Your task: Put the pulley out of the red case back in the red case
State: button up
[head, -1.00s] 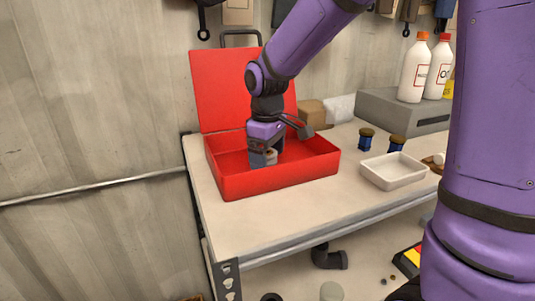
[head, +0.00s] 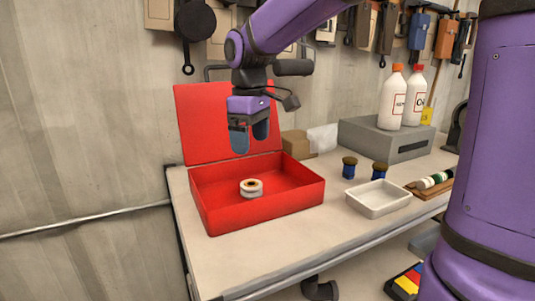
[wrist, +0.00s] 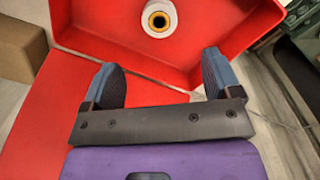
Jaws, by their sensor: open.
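The red case (head: 262,213) stands with its lid up on the left part of the workbench. The pulley (head: 251,187), white with a brass-coloured centre, lies on the floor of the case, towards the near left. It also shows in the wrist view (wrist: 158,17), beyond the fingertips and inside the case walls. My gripper (head: 250,146) is open and empty above the case, in front of the raised lid, apart from the pulley. Its two blue-grey fingers (wrist: 160,70) are spread wide in the wrist view with nothing between them.
A white tray (head: 378,211) stands right of the case, with two blue spools (head: 349,167) behind it. A grey box (head: 400,150) carries two white bottles (head: 392,98). A brown carton (head: 296,144) is behind the case. Bare bench lies in front of the case.

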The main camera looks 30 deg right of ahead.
jog(key=s+d+m+t, duration=0.2)
jog(key=s+d+m, duration=0.1)
jog(key=s, duration=0.8)
jog(key=s+d+m+t, duration=0.3)
jog(key=s+d+m, duration=0.1)
jog(key=s, duration=0.7)
jog(key=shift+d+f+m, duration=0.15)
jog(key=shift+f+m, duration=0.25)
jog(key=shift+s, duration=0.1)
